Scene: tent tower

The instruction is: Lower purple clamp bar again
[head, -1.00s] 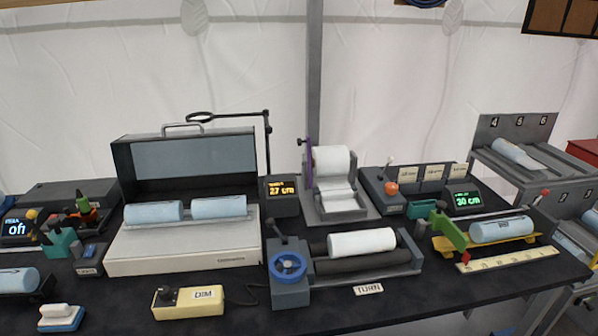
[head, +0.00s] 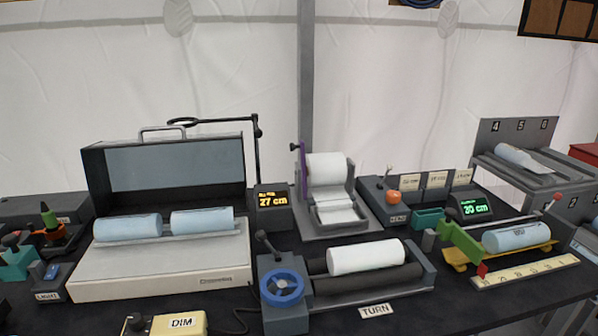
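The purple clamp bar (head: 302,172) stands upright at the left side of the grey paper dispenser (head: 318,222) in the middle of the table. A small dark knob tops the bar. A white roll (head: 327,166) sits in the dispenser, and a white sheet (head: 334,208) hangs from it to the lower tray. The bar appears raised, apart from the sheet. My gripper is not in this view.
An open case (head: 165,275) with two light-blue rolls stands left. A 27 cm display (head: 272,200) sits just left of the dispenser. The TURN roller device (head: 285,315) with a blue wheel is in front. A box with a red-orange ball (head: 394,197) stands right.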

